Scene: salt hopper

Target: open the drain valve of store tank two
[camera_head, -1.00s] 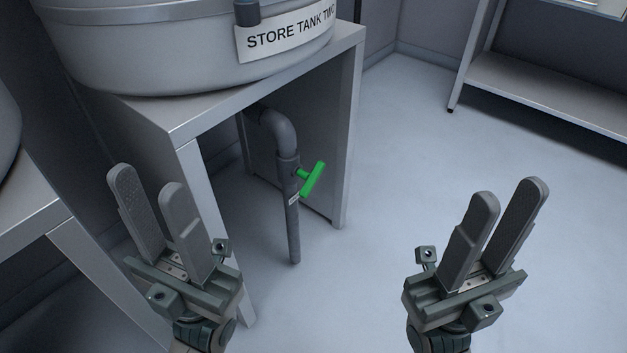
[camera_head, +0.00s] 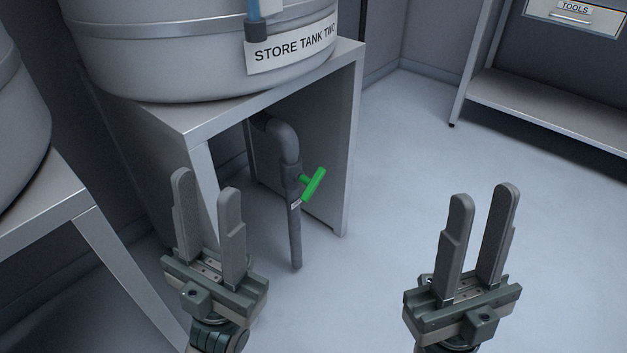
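Store tank two (camera_head: 170,60) is a large grey tank with a white label reading "STORE TANK TWO" (camera_head: 292,47). It stands on a grey metal stand (camera_head: 350,130). A grey drain pipe (camera_head: 294,235) bends down beneath it, carrying a green valve handle (camera_head: 315,184) that sits tilted across the pipe. My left gripper (camera_head: 205,185) is open and empty, in front of the stand's near leg, left of the handle in the picture. My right gripper (camera_head: 484,195) is open and empty over the floor, right of the handle. Neither touches the valve.
Another tank (camera_head: 20,110) on its own stand (camera_head: 50,200) is at the left. A shelf bench (camera_head: 545,110) with a drawer labelled "TOOLS" (camera_head: 575,12) stands at the back right. The floor (camera_head: 400,150) between is clear.

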